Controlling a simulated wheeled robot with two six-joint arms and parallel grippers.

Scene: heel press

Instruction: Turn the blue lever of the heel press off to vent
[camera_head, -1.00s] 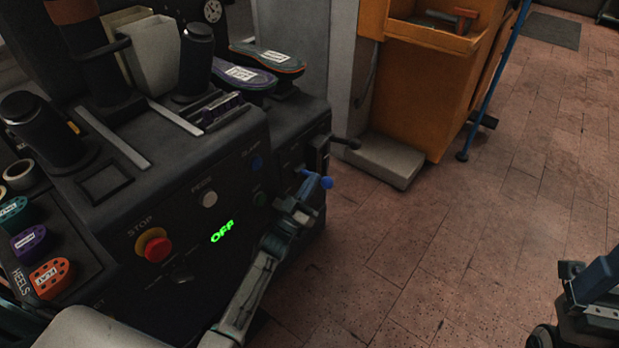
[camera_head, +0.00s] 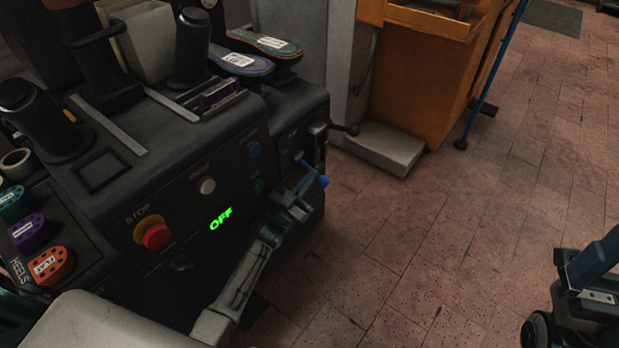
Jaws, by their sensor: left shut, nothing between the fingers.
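The heel press (camera_head: 215,150) is the dark machine at left, with a green lit OFF display (camera_head: 220,218) on its front panel. Its blue lever (camera_head: 323,181) sticks out at the panel's right end, with a round blue tip. My left gripper (camera_head: 298,198) is shut and empty, right beside the lever. It overlaps the lever's lower left part, so I cannot tell whether they touch. The lever's pivot is partly hidden. Only parts of my right arm show at the right edge; its gripper is out of view.
A red stop button (camera_head: 156,236), a white button (camera_head: 207,186) and a blue button (camera_head: 254,149) sit on the panel. A black-knobbed handle (camera_head: 353,130) sticks out behind the lever. An orange cabinet (camera_head: 420,85) stands at the back.

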